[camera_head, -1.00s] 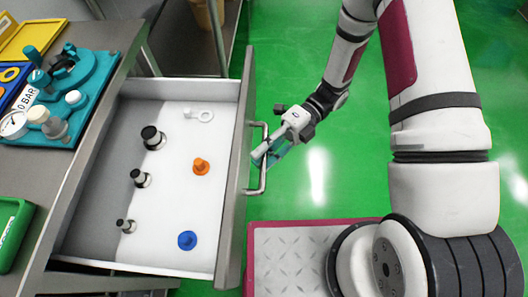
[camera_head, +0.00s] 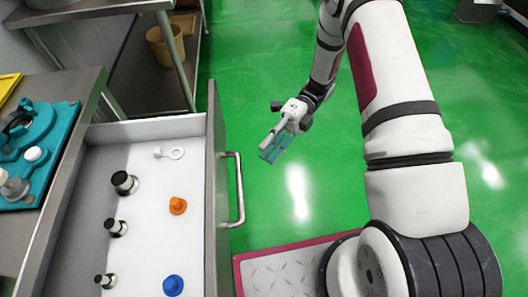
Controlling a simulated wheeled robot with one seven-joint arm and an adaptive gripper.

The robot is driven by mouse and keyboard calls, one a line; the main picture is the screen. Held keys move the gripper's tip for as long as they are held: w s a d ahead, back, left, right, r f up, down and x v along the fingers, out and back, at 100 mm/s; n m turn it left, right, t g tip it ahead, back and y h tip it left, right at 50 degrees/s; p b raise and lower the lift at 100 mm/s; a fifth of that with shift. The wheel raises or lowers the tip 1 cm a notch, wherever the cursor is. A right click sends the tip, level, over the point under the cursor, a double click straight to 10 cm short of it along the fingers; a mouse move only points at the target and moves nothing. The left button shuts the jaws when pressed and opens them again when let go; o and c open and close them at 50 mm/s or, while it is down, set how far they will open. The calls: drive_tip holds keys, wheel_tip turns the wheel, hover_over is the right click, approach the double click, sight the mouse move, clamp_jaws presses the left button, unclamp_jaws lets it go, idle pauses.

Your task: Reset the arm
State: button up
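My gripper (camera_head: 272,147) hangs over the green floor, right of the open drawer's handle (camera_head: 238,190) and apart from it. It looks empty, with light-coloured and teal finger parts; at this size I cannot tell whether the fingers are open or shut. My white arm with dark red panels reaches from the lower right up and over to the gripper.
The drawer (camera_head: 150,130) stands open with several black-topped weights, an orange knob (camera_head: 178,205), a blue knob (camera_head: 173,285) and a white ring piece (camera_head: 176,153) inside. A bench with a teal fixture (camera_head: 58,130) is at left.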

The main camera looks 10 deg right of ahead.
idle(0.5)
drive_tip(key=s+d+r+n+t+h, duration=0.1)
drive_tip(key=s+r+n+t+h, duration=0.15)
drive_tip(key=r+n, duration=0.55)
drive_tip(key=s+d+r+n+t+h, duration=0.15)
drive_tip(key=s+r+n+h, duration=0.35)
drive_tip(key=r, duration=0.6)
drive_tip(key=s+d+r+n+t+h, duration=0.2)
drive_tip(key=s+d+r+n+t, duration=0.15)
drive_tip(key=s+n, duration=0.4)
drive_tip(key=s+d+r+n+t+h, duration=0.35)
drive_tip(key=s+n+t, duration=0.2)
drive_tip(key=n, duration=0.35)
wheel_tip(320, 180, up, 15)
drive_tip(key=t+p, duration=0.2)
drive_tip(key=p, duration=1.3)
drive_tip(key=shift+s+r+y, duration=0.2)
drive_tip(key=shift+s+y, duration=0.05)
drive_tip(key=shift+y, duration=0.05)
